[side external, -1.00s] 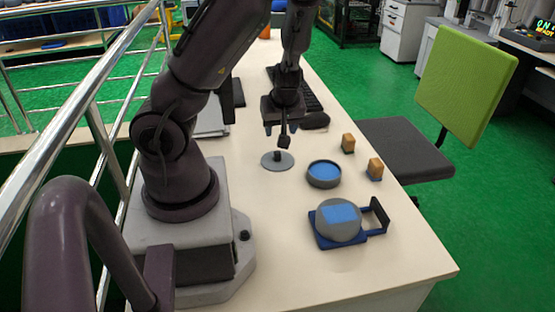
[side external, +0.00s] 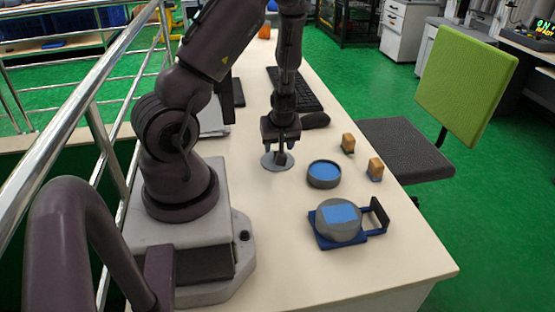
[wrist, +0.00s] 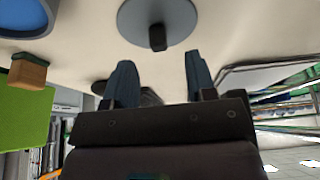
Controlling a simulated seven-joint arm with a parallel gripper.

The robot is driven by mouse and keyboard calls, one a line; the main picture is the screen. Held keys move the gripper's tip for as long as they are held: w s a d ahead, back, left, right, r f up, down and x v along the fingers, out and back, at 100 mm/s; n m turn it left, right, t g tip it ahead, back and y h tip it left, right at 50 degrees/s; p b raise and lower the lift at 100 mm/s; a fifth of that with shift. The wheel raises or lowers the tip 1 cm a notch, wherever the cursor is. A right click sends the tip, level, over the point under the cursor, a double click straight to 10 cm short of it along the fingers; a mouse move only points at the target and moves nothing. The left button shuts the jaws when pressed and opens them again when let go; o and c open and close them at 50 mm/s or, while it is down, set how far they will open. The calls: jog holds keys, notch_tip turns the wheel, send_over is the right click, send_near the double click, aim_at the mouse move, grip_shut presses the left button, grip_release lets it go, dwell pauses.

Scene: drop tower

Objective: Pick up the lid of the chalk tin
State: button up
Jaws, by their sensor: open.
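The lid, a flat grey disc with a dark upright knob, lies on the table (side external: 268,164) in the side view. It also shows at the top of the wrist view (wrist: 185,18), with its knob (wrist: 157,38) in line with the gap between my fingers. The open chalk tin (side external: 324,174), a round grey dish with blue inside, stands just right of the lid. My gripper (side external: 281,153) is open and low over the lid, its fingers around or just above the knob; the side view cannot settle which. In the wrist view the fingertips (wrist: 159,72) are spread and empty.
Two small wooden blocks (side external: 375,168) (side external: 348,143) stand right of the tin. A blue holder with a handle (side external: 376,213) carries a grey round piece with a blue square (side external: 339,216) in front. A keyboard (side external: 308,93) and dark mouse-like object (side external: 315,121) lie behind my gripper.

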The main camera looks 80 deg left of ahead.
jog(key=x, duration=0.4)
jog(key=shift+w+a+f, duration=0.1)
grip_shut()
